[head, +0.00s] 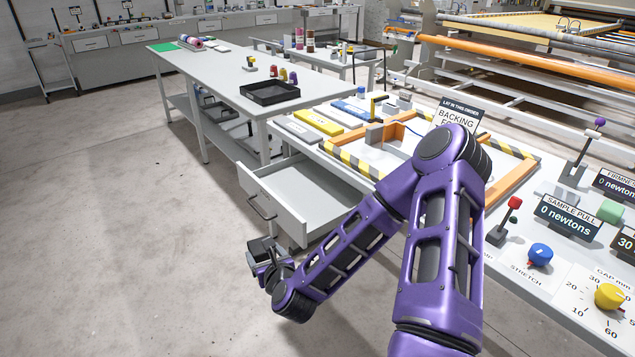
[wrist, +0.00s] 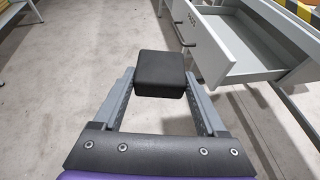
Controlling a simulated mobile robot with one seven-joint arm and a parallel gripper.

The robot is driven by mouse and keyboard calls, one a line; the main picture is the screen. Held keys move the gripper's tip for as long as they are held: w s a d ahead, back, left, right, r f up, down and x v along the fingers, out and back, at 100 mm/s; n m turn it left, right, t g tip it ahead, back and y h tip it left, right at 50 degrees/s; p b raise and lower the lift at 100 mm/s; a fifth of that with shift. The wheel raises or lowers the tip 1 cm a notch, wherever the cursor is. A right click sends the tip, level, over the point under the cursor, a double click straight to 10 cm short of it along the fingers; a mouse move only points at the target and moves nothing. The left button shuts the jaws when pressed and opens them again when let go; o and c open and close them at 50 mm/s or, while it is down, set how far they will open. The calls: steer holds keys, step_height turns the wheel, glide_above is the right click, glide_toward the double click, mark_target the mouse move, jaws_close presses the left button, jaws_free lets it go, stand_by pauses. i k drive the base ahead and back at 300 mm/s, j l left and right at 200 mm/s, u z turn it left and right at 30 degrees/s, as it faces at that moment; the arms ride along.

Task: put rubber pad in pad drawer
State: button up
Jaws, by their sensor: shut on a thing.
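The rubber pad is a black block (wrist: 160,72) between the two fingers of my gripper (wrist: 160,85) in the wrist view. My gripper is shut on it, and the pad sticks out past the fingertips. In the head view my gripper (head: 262,250) is low at the lower left, beside and in front of the open drawer. The pad drawer (head: 300,190) is pulled out from under the bench and looks empty. It also shows at the upper right of the wrist view (wrist: 235,50), apart from the pad. Part of its right side is hidden by my arm in the head view.
The workbench (head: 535,205) above the drawer carries a striped frame (head: 357,162), knobs and signs. A grey table (head: 215,85) with a black tray (head: 270,92) stands behind. The floor (head: 130,240) to the left is clear.

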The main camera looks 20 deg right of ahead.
mark_target(299, 201)
steer(key=i+z, duration=0.4)
steer(key=i, duration=0.15)
steer(key=i+j+z, duration=0.35)
steer(key=i, duration=0.15)
